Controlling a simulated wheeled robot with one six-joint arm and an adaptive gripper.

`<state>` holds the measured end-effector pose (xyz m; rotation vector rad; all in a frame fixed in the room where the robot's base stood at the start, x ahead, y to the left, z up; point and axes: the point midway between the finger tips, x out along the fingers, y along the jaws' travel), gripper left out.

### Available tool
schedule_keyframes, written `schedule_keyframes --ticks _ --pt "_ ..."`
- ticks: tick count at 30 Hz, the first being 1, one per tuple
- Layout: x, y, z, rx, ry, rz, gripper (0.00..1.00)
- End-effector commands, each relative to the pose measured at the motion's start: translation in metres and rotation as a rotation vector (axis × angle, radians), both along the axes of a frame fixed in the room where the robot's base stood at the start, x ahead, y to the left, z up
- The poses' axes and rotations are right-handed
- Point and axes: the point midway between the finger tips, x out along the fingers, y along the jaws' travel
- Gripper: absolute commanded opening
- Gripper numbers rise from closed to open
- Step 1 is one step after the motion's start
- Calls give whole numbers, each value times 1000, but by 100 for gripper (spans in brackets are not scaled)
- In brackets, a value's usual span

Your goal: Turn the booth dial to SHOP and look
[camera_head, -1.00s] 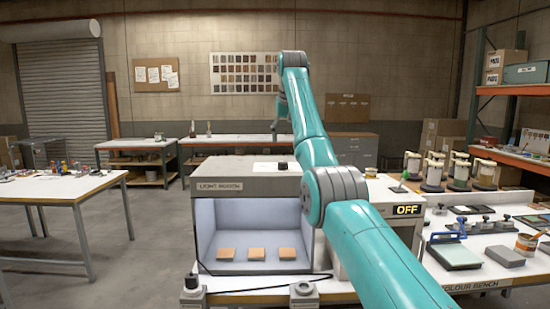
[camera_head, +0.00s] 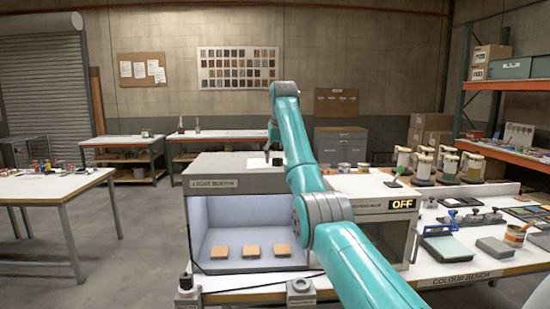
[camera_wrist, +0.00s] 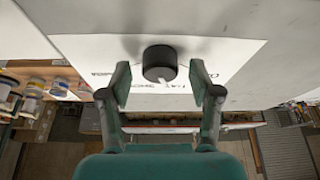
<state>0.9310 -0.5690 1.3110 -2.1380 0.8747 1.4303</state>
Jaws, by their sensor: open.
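The booth dial (camera_wrist: 160,63) is a round black knob with a white mark on its edge. In the wrist view it stands on a white label sheet with dark lettering, partly hidden by the fingers and too small to read surely. In the head view the light booth (camera_head: 235,185) has a lit interior with three orange-brown tiles (camera_head: 252,250). My gripper (camera_head: 272,145) points down over the booth top, partly behind my arm.
An OFF display (camera_head: 403,204) is on a grey box right of the booth. The colour bench (camera_head: 450,272) holds a green-grey pad (camera_head: 450,249), tins and jars on the right. A side table (camera_head: 50,190) stands left, with open floor between.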

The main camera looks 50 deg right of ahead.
Motion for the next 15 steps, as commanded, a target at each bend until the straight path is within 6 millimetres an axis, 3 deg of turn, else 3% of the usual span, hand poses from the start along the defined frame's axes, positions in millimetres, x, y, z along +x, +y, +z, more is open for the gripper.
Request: schedule_keyframes --ticks 9,11,15 --pt "0 -1 -2 -1 -1 0 63" --pt "0 -1 -2 -1 -1 0 51" --pt "0 -1 -2 -1 -1 0 16"
